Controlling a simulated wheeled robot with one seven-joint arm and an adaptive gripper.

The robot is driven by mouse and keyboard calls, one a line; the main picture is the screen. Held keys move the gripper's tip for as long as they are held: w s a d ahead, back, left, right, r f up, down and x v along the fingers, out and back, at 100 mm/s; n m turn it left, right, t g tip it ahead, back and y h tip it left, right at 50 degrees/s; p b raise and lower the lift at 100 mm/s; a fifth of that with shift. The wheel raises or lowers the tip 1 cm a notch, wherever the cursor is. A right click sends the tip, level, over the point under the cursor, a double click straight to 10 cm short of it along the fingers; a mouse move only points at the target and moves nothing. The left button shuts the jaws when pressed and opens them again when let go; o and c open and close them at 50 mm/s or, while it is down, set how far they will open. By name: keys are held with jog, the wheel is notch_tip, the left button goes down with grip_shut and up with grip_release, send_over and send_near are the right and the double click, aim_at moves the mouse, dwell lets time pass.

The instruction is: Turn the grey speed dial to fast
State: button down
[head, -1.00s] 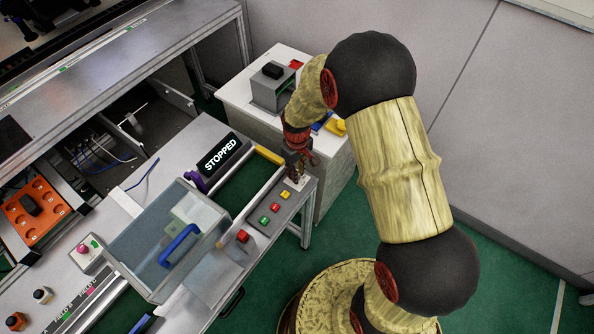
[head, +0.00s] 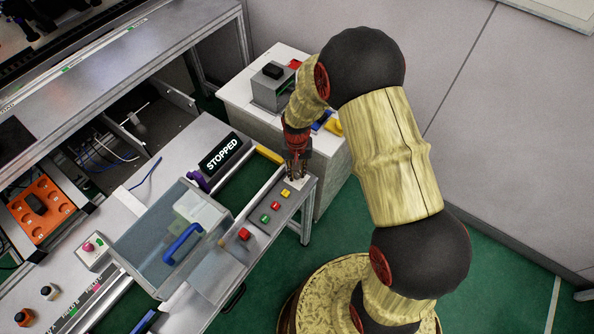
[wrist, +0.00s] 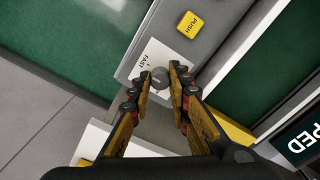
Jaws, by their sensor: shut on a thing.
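The grey speed dial (wrist: 160,76) sits on a white plate at the end of the grey control panel. In the wrist view it is between my fingertips, and the word FAST is printed on the plate beside it. My gripper (wrist: 161,80) is shut on the dial, one finger on each side. I cannot make out which way the dial points. In the head view my gripper (head: 297,175) points down at the panel's far end and hides the dial. The display (head: 221,153) reads STOPPED.
A yellow PUSH button (wrist: 190,24) is close to the dial. Red and green buttons (head: 265,218) lie farther along the panel. A clear cover with a blue handle (head: 182,243) stands to the left. A white cabinet (head: 241,92) stands behind.

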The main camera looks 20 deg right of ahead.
aim_at(297, 173)
dwell(0.4)
jog(key=c, duration=1.7)
grip_release()
jog(key=shift+o, duration=0.2)
jog(key=shift+r, duration=0.15)
notch_tip(297, 173, up, 12)
